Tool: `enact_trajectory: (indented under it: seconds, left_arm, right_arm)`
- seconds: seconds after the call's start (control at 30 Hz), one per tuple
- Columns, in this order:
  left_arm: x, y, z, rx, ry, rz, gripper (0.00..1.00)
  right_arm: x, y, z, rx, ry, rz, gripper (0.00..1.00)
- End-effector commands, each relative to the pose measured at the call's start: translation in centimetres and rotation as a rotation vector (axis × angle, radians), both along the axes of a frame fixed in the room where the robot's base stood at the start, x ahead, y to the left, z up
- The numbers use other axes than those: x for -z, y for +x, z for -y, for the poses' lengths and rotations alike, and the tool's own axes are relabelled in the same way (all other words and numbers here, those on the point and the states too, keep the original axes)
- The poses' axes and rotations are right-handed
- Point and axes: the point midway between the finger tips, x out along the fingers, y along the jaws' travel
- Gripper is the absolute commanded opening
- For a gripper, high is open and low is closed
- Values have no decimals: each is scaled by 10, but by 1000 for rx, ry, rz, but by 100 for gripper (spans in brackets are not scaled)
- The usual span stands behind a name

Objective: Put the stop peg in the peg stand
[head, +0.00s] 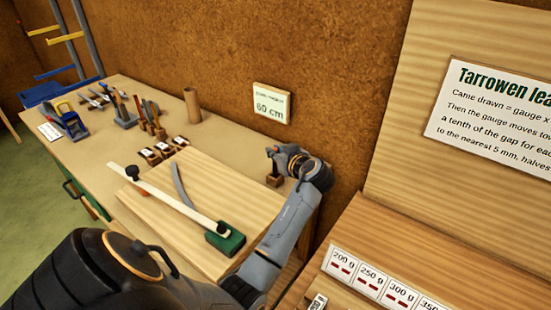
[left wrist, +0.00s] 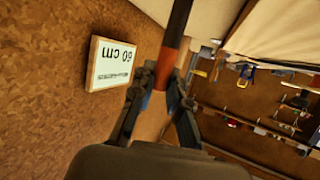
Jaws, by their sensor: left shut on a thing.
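My left gripper (head: 283,157) is at the far right end of the bench, close to the wall. It is shut on the stop peg (head: 272,152), a dark peg that shows only in part. In the left wrist view the peg (left wrist: 179,28) is a black rod with an orange-red band, running up from between the fingertips (left wrist: 163,85). The peg stand, a small wooden block (head: 275,181), is on the bench just below the gripper. I cannot tell whether the peg's lower end is in the stand. My right gripper is not in view.
A pale board (head: 205,195) carries a long straight bar (head: 170,198) and a green block (head: 225,238). Tools and small wooden blocks (head: 163,148) stand left, with a brown cylinder (head: 192,104) behind. A "60 cm" sign (head: 271,104) is on the wall above the gripper.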

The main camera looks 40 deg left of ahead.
Motion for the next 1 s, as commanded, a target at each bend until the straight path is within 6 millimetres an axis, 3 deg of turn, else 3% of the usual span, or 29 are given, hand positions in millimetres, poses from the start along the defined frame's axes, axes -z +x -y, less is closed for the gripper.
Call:
enact_trajectory:
  seconds: [0.2, 0.6, 0.63, 0.73, 1.0]
  left_arm:
    - [26, 0, 0, 0, 1, -4, 0]
    - [34, 0, 0, 0, 1, -2, 0]
    - [33, -1, 0, 0, 1, -2, 19]
    - [33, -1, 0, 0, 0, -2, 38]
    - [32, -1, 0, 0, 0, -2, 38]
  right_arm:
    - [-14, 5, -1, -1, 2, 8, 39]
    - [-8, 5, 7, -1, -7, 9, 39]
    - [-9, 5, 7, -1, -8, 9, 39]
    - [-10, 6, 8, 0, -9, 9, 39]
    - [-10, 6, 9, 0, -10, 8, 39]
